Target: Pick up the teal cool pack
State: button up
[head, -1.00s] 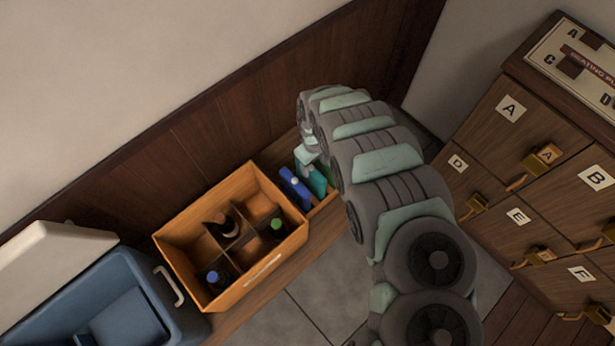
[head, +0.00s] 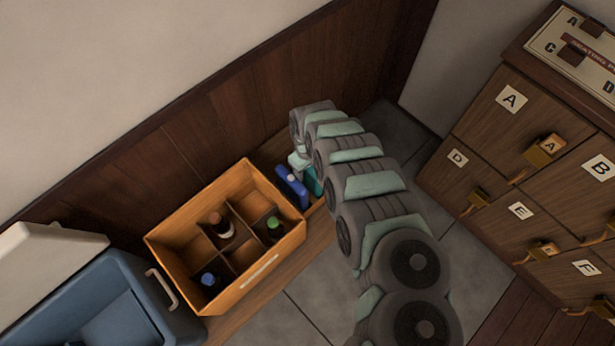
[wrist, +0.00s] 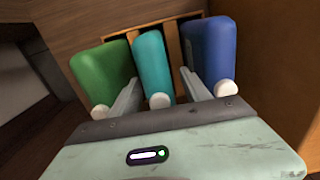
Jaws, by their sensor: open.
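The teal cool pack (wrist: 153,66) stands upright between a green pack (wrist: 102,74) and a blue pack (wrist: 209,52) in the wrist view. My gripper (wrist: 160,88) is open, with one finger on each side of the teal pack. The left finger reaches toward the gap beside the green pack and the right finger toward the gap beside the blue pack. I cannot tell whether the fingers touch any pack. In the head view the teal pack (head: 312,182) shows partly behind my arm, next to the blue pack (head: 291,187). The green pack is hidden there.
The packs stand in a slotted wooden holder (wrist: 174,42). Left of it in the head view is a wooden crate (head: 200,205) with several bottles, and a blue cooler (head: 95,300) with its lid open. A locker cabinet (head: 480,150) stands at the right.

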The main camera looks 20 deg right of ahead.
grip_shut()
dwell(0.4)
dwell(0.9)
